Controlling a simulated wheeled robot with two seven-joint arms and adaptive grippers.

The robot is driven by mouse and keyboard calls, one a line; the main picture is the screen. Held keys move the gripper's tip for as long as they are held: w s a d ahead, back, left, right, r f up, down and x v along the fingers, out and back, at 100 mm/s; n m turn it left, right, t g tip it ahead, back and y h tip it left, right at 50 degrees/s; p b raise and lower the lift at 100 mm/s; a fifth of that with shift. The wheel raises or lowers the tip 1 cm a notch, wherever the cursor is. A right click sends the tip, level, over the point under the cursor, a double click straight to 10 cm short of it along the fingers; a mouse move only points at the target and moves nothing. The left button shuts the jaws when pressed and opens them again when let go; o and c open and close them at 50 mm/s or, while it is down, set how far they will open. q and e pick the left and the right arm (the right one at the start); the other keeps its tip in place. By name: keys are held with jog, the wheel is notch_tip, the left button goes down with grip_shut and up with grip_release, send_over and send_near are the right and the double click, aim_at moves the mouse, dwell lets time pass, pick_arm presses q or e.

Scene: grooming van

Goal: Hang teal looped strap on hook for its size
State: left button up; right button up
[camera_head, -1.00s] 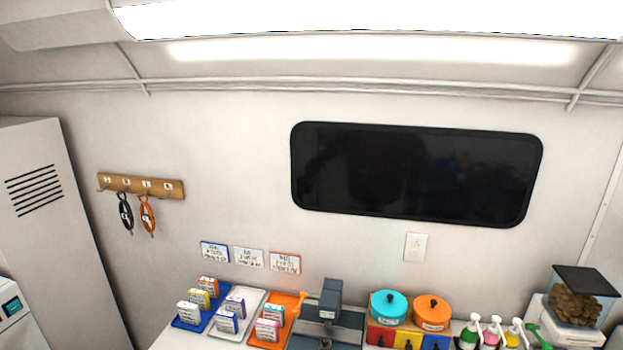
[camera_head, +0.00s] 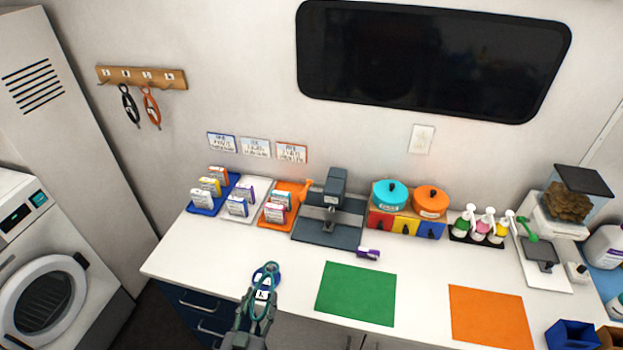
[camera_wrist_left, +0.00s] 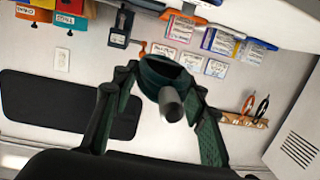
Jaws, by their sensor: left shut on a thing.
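My left gripper (camera_head: 256,308) is at the counter's front edge in the head view, shut on the teal looped strap (camera_head: 272,270). The strap's loop stands up above the fingers, with a white tag too small to read surely. In the left wrist view the dark teal strap (camera_wrist_left: 160,72) lies between the fingers (camera_wrist_left: 165,110). The wooden hook rack (camera_head: 142,77) is on the wall at upper left, well away from the gripper. Small white size labels mark its hooks. A black strap (camera_head: 130,104) and an orange strap (camera_head: 151,107) hang from it; the rightmost hook looks empty. My right gripper is out of view.
The white counter (camera_head: 225,250) holds trays of boxes (camera_head: 206,207), a grey scale-like device (camera_head: 330,222), pots (camera_head: 388,193) and bottles (camera_head: 483,223). A locker (camera_head: 60,100) and a washer (camera_head: 45,270) stand left. The wall below the rack is clear.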

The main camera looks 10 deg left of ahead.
pick_arm(q)
jog(key=w+a+f+m+h, duration=0.1)
jog(key=w+a+f, duration=0.1)
jog(key=a, duration=0.5)
jog(key=w+a+f, duration=0.1)
jog(key=a+f, duration=0.1)
jog(key=a, duration=0.5)
jog(key=w+a+r, duration=0.3)
jog(key=a+r, duration=0.2)
jog(key=a, duration=0.6)
jog(key=shift+w, duration=0.2)
jog(key=shift+f, duration=0.1)
